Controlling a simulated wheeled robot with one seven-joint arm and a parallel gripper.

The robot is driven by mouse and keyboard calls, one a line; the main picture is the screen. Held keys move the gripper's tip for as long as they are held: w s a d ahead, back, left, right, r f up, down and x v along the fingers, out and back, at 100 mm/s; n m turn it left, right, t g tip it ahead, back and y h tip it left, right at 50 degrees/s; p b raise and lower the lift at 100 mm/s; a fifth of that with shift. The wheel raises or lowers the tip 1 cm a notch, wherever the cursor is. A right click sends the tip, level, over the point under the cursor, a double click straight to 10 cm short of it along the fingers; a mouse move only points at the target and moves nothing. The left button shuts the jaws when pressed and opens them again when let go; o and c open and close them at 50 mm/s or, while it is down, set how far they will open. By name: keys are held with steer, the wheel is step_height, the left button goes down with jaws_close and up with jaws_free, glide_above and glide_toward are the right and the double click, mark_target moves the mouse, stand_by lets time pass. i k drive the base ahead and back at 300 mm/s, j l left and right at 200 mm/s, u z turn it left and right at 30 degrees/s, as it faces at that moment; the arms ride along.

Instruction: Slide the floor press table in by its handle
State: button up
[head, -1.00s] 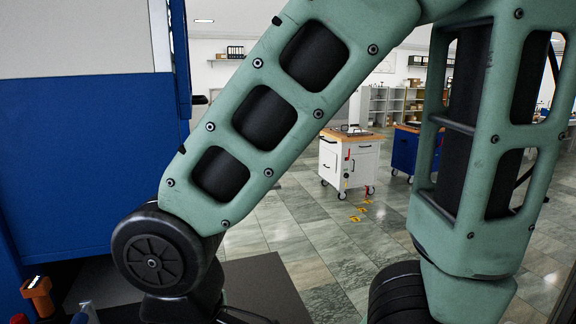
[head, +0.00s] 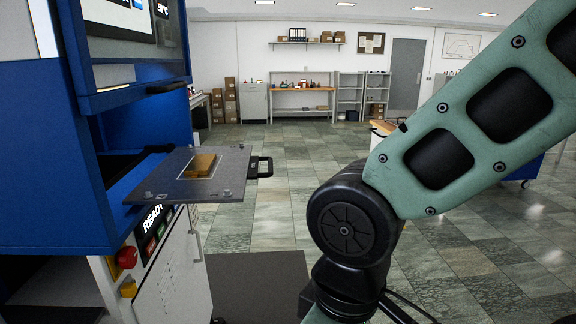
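The blue floor press (head: 40,150) stands at the left of the head view. Its flat grey table (head: 172,187) sticks out to the right from the opening. A tan block (head: 199,165) lies on the table inside a pale outline. The black handle (head: 264,167) is on the table's right edge, with nothing touching it. My green arm crosses the right side of the view, with a black joint low in the middle, to the right of the handle. My gripper is outside the frame.
A panel with a READY label, a red button (head: 126,257) and a yellow one (head: 128,289) sits below the table. A dark mat (head: 262,287) lies on the tiled floor. Open floor stretches behind the handle to shelves (head: 350,95) and a workbench (head: 302,90) at the back wall.

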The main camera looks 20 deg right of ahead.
mark_target(233, 164)
steer(key=i+z, duration=0.45)
steer(key=i, duration=0.7)
